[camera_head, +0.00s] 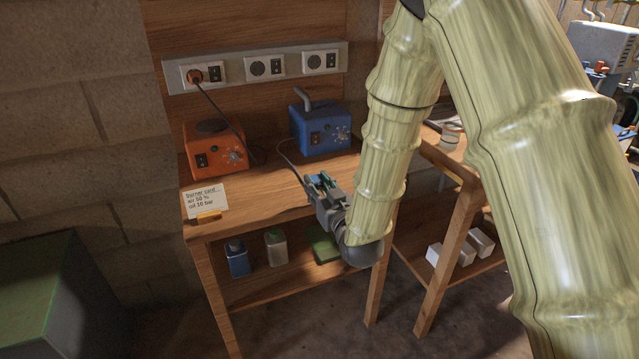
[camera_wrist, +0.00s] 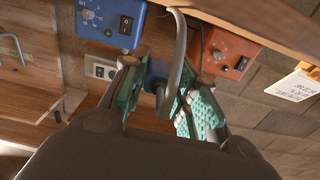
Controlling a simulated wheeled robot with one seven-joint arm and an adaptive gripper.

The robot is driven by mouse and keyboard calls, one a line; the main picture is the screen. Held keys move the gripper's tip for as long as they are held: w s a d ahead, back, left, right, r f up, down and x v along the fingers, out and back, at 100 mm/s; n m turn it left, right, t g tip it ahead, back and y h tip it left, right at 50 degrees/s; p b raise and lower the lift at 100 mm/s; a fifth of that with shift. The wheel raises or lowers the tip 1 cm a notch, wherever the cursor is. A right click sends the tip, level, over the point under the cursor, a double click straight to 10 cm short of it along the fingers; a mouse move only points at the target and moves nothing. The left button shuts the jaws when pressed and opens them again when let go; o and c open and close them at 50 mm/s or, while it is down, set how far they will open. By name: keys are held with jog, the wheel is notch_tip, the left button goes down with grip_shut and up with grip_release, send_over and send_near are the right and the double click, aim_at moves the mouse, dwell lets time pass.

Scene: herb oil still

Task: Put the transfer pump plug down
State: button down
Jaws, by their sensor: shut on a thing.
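My gripper (camera_head: 322,182) is near the front edge of the bench in the head view. It also shows in the wrist view (camera_wrist: 160,95), with its green finger pads shut on the blue transfer pump plug (camera_wrist: 156,74). A grey cord curves from the plug in the wrist view. In the head view the cord runs from the blue transfer pump (camera_head: 318,128) to my gripper, and the plug is mostly hidden by the fingers. The pump stands on the bench top (camera_head: 268,190). I cannot tell whether the plug touches the wood.
A socket strip (camera_head: 289,69) is on the back wall, with an orange plug (camera_head: 195,76) in its left outlet. An orange box (camera_head: 215,151) stands left of the pump. A note card (camera_head: 206,199) is at the front left. The bench top between card and gripper is clear.

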jog(key=w, duration=0.2)
jog(key=w+d, duration=0.1)
jog(key=w, duration=0.4)
jog(key=shift+d+f, duration=0.2)
jog(key=shift+f, duration=0.15)
jog(key=shift+w+f, duration=0.1)
jog(key=shift+f, duration=1.65)
jog(key=shift+f, duration=0.25)
